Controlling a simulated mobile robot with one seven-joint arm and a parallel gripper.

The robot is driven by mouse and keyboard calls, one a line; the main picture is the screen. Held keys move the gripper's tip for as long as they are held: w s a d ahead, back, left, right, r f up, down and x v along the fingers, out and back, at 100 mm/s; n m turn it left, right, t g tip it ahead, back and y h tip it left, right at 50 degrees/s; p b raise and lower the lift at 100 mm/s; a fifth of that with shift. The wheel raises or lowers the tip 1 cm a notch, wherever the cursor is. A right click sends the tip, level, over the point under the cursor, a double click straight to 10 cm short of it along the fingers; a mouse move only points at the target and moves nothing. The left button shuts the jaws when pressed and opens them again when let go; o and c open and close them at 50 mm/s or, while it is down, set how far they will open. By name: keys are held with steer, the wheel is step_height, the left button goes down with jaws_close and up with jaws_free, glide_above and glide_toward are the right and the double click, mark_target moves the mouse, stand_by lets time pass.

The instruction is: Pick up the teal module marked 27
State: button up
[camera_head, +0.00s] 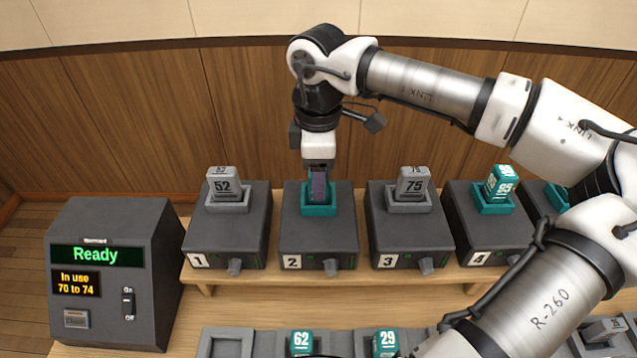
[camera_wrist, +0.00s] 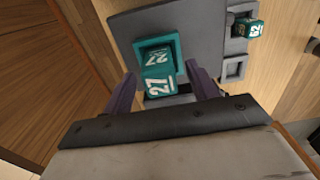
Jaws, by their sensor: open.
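The teal module marked 27 (camera_wrist: 158,87) sits in the teal socket (camera_wrist: 139,46) of the grey unit labelled 2 (camera_head: 317,237). In the head view my gripper's fingers mostly hide the module, and the socket's teal front (camera_head: 319,210) shows below them. My gripper (camera_head: 319,183) points down over unit 2. In the wrist view its two purple fingers (camera_wrist: 160,70) are apart, one on each side of the module. I cannot tell whether they touch it.
Grey modules 52 (camera_head: 226,187) and 75 (camera_head: 411,184) stand on the neighbouring units, and a teal module (camera_head: 500,183) on unit 4. Modules 62 (camera_head: 301,343) and 29 (camera_head: 386,343) sit in a front tray. A console (camera_head: 110,275) reading "Ready" and "In use 70 to 74" stands left.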

steer(key=c, duration=1.1)
